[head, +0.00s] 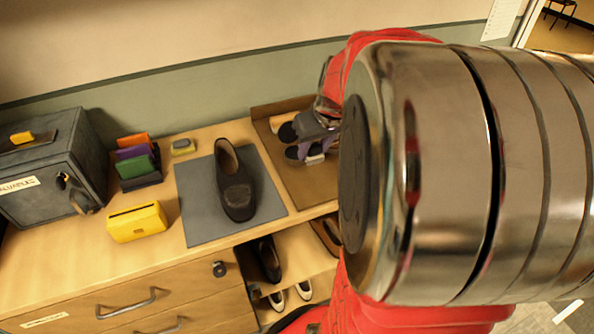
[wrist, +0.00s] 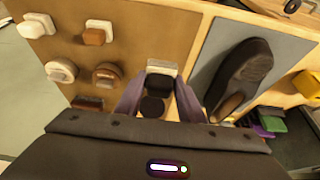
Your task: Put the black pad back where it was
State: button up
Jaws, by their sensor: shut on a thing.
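My gripper (wrist: 160,104) is shut on the black pad (wrist: 159,84), which sits between its two purple-grey fingers in the wrist view. A pale block end shows just beyond the pad, and a dark round piece shows nearer the palm. My gripper (head: 314,146) is over the brown board (head: 310,190) in the head view, with dark pads beside it. The brown board (wrist: 135,30) also fills much of the wrist view. I cannot tell whether the held pad touches the board. The lower part of the pad is hidden.
Several white and brown pads (wrist: 97,34) lie on the board. A dark shoe (head: 236,182) stands on a grey mat (head: 200,215) beside it. A yellow box (head: 137,222), coloured cards (head: 137,165) and a grey safe (head: 50,165) are further left. Shoes fill shelves below.

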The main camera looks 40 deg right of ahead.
aim_at(316, 162)
jog(key=shift+s+d, duration=0.1)
jog(key=shift+f, duration=3.1)
jog(key=shift+f, duration=0.1)
jog(key=shift+f, duration=1.8)
jog(key=o, duration=0.9)
jog(key=shift+o, duration=0.2)
